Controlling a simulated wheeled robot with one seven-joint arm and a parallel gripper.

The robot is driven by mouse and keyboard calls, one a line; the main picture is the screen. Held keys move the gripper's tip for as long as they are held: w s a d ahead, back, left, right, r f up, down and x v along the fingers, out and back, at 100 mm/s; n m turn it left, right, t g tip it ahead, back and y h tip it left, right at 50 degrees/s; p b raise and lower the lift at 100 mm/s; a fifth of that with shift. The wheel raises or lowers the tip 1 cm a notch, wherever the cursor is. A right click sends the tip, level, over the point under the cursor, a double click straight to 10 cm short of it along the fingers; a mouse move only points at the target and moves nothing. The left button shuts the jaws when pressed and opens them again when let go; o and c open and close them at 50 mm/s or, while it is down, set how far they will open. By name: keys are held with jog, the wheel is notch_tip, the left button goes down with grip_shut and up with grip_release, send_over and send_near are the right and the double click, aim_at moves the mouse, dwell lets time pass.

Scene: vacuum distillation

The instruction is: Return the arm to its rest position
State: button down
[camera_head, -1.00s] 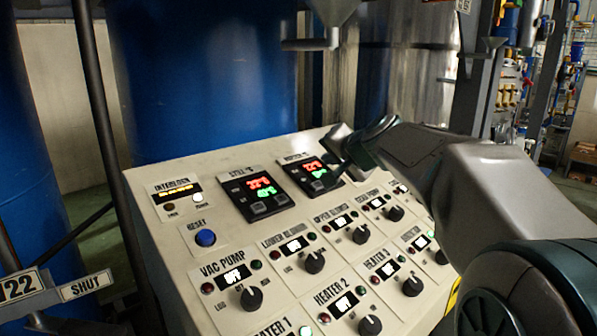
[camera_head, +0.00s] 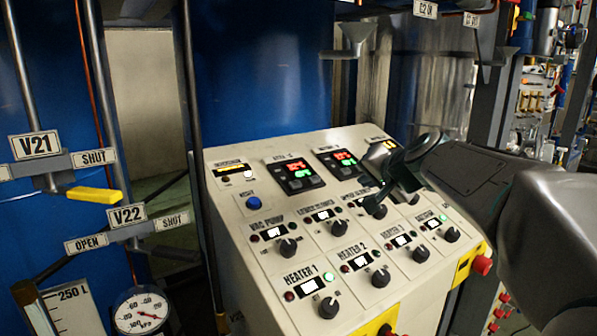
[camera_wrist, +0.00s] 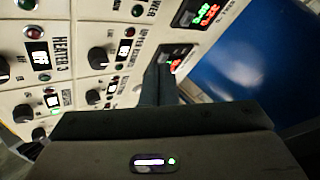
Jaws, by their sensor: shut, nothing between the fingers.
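My gripper (camera_head: 378,205) is at the right part of the sloped control panel (camera_head: 240,180) in the head view, in front of its upper right knobs and displays. Its fingers are shut with nothing held. In the wrist view the closed fingers (camera_wrist: 158,85) point at the panel face, beside the Upper row switch and a red and green display (camera_wrist: 196,14). I cannot tell whether the fingertips touch the panel. My arm comes in from the right edge and hides part of the panel's upper right corner.
Blue tanks (camera_head: 250,70) stand behind the panel. Valve labels V21 (camera_head: 35,145) and V22 (camera_head: 127,214), a yellow handle (camera_head: 94,195) and a pressure gauge (camera_head: 141,312) are at left. A metal funnel (camera_head: 355,35) hangs above.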

jog(key=s+f+n+g, duration=0.1)
jog(key=s+f, duration=0.3)
jog(key=s, duration=0.1)
jog(key=s+a+f+n+g, duration=0.1)
jog(key=s+f+g, duration=0.1)
jog(key=s+f, duration=0.2)
jog(key=s+a+f+n+g+h, duration=0.1)
jog(key=s+f+n, duration=0.1)
jog(key=s+f, duration=0.2)
jog(key=shift+s+a+g, duration=0.1)
jog(key=shift+s+g, duration=0.2)
jog(key=shift+s, duration=1)
jog(key=s+d+f+n+g+h, duration=0.2)
jog(key=s+f+g, duration=0.1)
jog(key=s+f, duration=0.6)
jog(key=s, duration=0.4)
jog(key=shift+s+d+n+h, duration=0.15)
jog(key=shift+d+n+h, duration=0.15)
jog(key=shift+n, duration=0.1)
jog(key=shift+f, duration=0.1)
